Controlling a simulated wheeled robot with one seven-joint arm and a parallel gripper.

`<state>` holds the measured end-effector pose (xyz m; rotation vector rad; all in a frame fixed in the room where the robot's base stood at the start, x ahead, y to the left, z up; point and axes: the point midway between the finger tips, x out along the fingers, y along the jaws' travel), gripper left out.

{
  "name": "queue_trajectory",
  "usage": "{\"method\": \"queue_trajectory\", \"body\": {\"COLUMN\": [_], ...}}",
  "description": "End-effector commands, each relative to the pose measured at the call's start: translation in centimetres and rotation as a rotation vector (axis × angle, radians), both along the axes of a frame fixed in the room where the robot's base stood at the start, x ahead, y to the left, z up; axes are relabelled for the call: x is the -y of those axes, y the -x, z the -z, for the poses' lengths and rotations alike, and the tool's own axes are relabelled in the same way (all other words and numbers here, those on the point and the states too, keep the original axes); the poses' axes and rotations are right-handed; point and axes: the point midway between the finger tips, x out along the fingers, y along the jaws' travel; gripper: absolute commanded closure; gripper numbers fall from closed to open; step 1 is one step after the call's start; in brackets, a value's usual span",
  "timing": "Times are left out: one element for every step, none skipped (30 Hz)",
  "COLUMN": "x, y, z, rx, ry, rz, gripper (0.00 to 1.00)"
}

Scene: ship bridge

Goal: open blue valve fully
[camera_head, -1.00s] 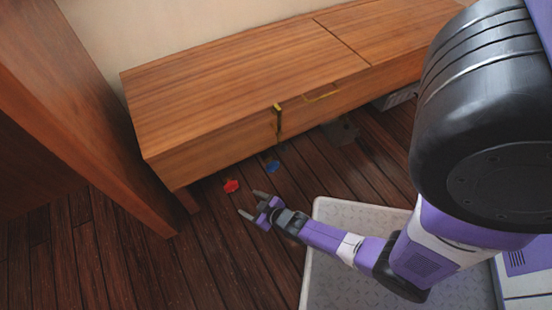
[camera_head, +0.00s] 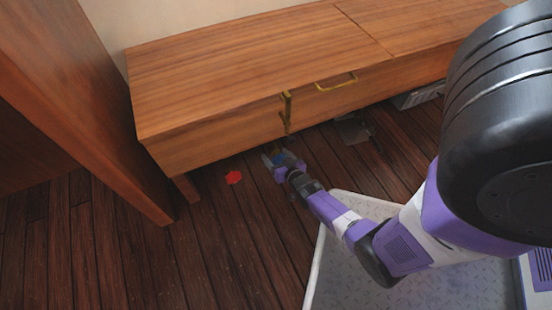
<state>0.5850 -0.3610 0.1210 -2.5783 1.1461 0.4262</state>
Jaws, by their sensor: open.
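The blue valve (camera_head: 279,157) is low down under the front edge of the wooden cabinet, partly hidden by my gripper. My gripper (camera_head: 272,157) is open, with its fingers at the blue valve, one seemingly on each side of it. Whether the fingers touch the valve cannot be told. A red valve (camera_head: 234,177) sits to the left of my gripper, apart from it. How far the blue valve is turned is too small to see.
The long wooden cabinet (camera_head: 220,90) overhangs the valves, with brass handles (camera_head: 337,82) on its front. A wooden panel (camera_head: 85,110) stands at the left. Grey boxes (camera_head: 356,128) are under the cabinet to the right. Dark plank floor in front is clear.

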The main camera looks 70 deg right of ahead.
Motion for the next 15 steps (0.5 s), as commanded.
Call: {"method": "queue_trajectory", "body": {"x": [0.19,0.25,0.32,0.36,0.4,0.42,0.43,0.44,0.43,0.44,0.44,0.43,0.42,0.42,0.42], "y": [-0.24,-0.32,-0.39,-0.42,-0.43,-0.44,-0.44,-0.43,-0.42,-0.42,-0.42,-0.43,-0.42,-0.42,-0.42], "z": [0.28,0.3,0.3,0.29,0.28,0.26,0.25,0.23,0.21,0.2,0.2,0.2,0.2,0.2,0.2], "rx": [0.0,0.0,0.0,0.0,-0.001,-0.001,-0.001,-0.001,-0.001,-0.001,-0.001,-0.001,-0.001,-0.001,-0.001], "ry": [0.001,0.0,0.0,0.0,-0.001,-0.001,-0.001,-0.001,-0.001,-0.001,-0.001,-0.001,-0.001,-0.001,-0.001], "rz": [-0.001,-0.001,-0.001,-0.001,0.0,0.0,0.0,0.0,0.0,0.0,0.0,0.0,0.0,0.0,0.0], "gripper": [0.3,0.3,0.3,0.3,0.3,0.3,0.3,0.3,0.3,0.3,0.3,0.3,0.36,0.42,0.49]}}
